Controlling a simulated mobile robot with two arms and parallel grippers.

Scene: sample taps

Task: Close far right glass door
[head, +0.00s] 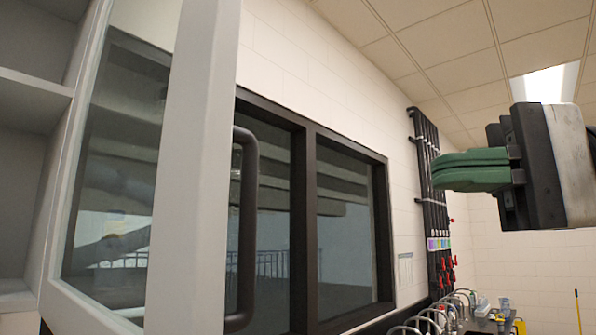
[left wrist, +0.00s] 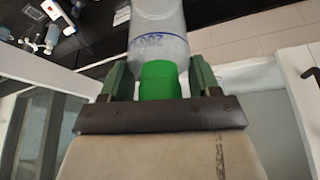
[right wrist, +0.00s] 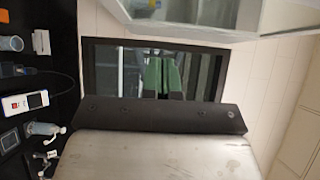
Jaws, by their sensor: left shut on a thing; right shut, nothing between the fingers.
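A glass door (head: 110,190) with a pale frame and a dark bar handle (head: 246,230) stands open at the left of the head view, beside open shelving. I cannot confirm from these frames that it is the far right one. A pale door frame with glass also shows at the top of the right wrist view (right wrist: 205,14). My right gripper (head: 440,172) is shut and empty, in the air to the right of the handle and apart from it. Its green fingers also show in the right wrist view (right wrist: 162,75). My left gripper (left wrist: 158,80) is shut on a green-capped bottle (left wrist: 158,45).
Pale shelves (head: 30,110) stand at the far left. A dark-framed window (head: 345,230) is in the wall behind the door. Black pipes with red taps (head: 437,235) run down the wall. A dark counter (right wrist: 55,60) carries bottles and a small white device (right wrist: 25,103).

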